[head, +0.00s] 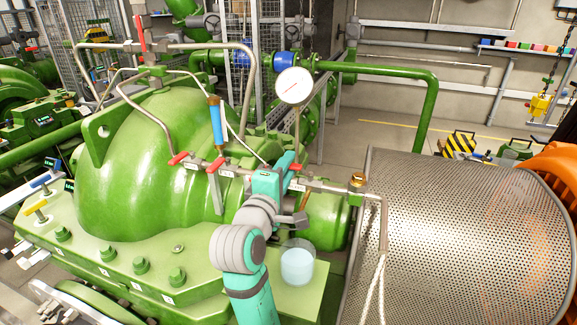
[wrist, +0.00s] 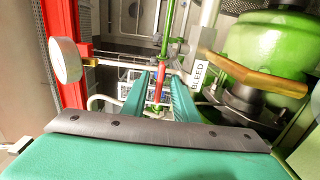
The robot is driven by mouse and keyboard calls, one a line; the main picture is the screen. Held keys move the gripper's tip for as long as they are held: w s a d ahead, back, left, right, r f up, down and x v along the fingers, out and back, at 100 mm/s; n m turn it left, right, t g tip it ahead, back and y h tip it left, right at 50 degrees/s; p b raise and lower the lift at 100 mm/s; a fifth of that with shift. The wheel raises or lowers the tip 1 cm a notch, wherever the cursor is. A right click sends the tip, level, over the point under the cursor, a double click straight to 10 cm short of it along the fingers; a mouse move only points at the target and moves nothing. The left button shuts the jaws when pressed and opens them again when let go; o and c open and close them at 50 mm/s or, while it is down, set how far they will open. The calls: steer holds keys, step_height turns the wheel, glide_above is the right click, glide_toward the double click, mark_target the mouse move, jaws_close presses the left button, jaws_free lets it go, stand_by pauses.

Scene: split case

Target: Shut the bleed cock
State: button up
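In the wrist view a white tag reading BLEED (wrist: 198,77) hangs on a grey fitting just right of my fingers. A brownish-orange lever (wrist: 255,78) runs out to the right beside the tag. I take it to be the bleed cock's handle, but cannot be sure. My gripper (wrist: 160,88) has its two teal fingers apart, with a red bar visible in the gap; its depth is unclear. In the head view my gripper (head: 285,163) is at the small pipework, left of and close to an orange-red lever (head: 297,168). The cock's body is mostly hidden by my gripper.
Two red levers (head: 215,164) with tags are left along the pipe. A round gauge (head: 294,86) stands behind my gripper. A clear vessel (head: 298,264) is below right. A perforated guard (head: 450,240) fills the right; the green pump casing (head: 140,170) fills the left.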

steer(key=shift+w+d, duration=0.2)
steer(key=shift+w, duration=0.25)
jaws_close()
steer(key=shift+f, duration=0.1)
stand_by(1.1)
